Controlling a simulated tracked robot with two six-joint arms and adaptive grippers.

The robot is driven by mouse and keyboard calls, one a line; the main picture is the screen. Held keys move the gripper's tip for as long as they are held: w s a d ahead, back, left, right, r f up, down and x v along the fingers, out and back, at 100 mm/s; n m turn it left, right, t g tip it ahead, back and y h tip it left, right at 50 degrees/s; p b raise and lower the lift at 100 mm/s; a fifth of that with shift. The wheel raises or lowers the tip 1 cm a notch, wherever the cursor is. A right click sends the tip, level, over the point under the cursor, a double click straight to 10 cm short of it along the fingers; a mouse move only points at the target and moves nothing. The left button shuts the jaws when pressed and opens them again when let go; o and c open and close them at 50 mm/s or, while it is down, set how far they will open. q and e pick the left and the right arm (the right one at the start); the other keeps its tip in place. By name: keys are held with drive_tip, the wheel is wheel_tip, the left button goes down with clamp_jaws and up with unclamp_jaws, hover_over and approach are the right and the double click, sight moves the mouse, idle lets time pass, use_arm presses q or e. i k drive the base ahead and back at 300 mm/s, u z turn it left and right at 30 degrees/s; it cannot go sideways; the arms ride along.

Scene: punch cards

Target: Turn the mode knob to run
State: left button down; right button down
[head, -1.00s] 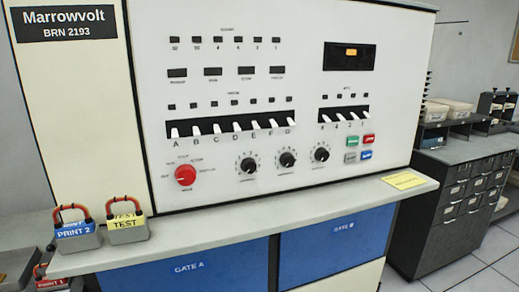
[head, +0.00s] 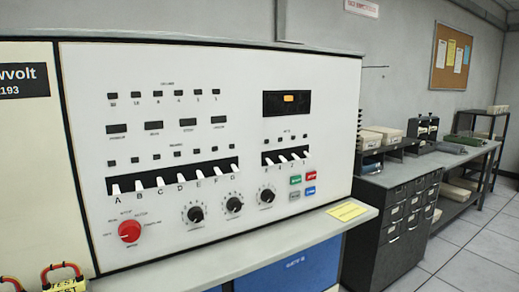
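A red round knob (head: 130,231) sits at the lower left of the white control panel (head: 225,75). Small labels ring it, too small to read surely; the one below it looks like MODE. I cannot tell which label its pointer faces. Three black knobs stand to its right: the left one (head: 195,214), the middle one (head: 233,204) and the right one (head: 267,196). Neither of my grippers is in view.
White lever switches (head: 180,180) line the panel above the knobs. A ledge (head: 300,236) with a yellow note (head: 346,211) runs below. Dark drawer cabinets (head: 395,215) stand right, with open floor (head: 460,255) beyond.

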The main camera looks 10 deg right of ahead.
sight(129, 231)
drive_tip(key=z, duration=1)
drive_tip(key=k, duration=1)
drive_tip(key=u, duration=1.05)
drive_tip(key=i, duration=1)
